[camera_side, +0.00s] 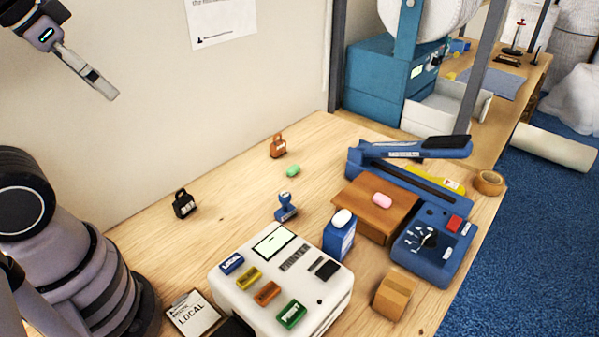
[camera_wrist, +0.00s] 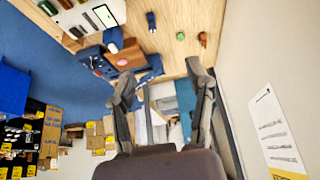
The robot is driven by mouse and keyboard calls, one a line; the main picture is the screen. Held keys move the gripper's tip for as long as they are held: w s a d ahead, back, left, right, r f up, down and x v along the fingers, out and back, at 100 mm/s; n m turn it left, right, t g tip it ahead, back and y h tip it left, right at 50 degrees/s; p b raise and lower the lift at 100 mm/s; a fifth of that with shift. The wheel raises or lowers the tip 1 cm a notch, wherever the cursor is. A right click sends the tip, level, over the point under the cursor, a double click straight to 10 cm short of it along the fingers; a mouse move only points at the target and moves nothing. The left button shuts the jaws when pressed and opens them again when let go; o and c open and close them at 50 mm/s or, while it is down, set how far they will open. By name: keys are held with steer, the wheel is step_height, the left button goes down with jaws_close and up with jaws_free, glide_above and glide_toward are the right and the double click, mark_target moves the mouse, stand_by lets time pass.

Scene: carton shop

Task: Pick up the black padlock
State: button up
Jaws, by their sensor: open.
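The black padlock (camera_side: 184,204) stands on the wooden table toward the left in the side view, near the wall. It is not visible in the wrist view. My gripper (camera_side: 104,88) is high at the upper left of the side view, above the table and well apart from the padlock. In the wrist view my gripper (camera_wrist: 160,82) shows two spread fingers with nothing between them.
An orange-brown padlock (camera_side: 278,146) and a green oval item (camera_side: 293,171) lie farther back. A blue stamp (camera_side: 286,208), a white label machine (camera_side: 230,280), a blue box (camera_side: 339,240) and a blue sealer (camera_side: 430,250) stand to the right. Table around the black padlock is clear.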

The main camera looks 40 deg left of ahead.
stand_by(0.4)
steer(key=o, duration=0.6)
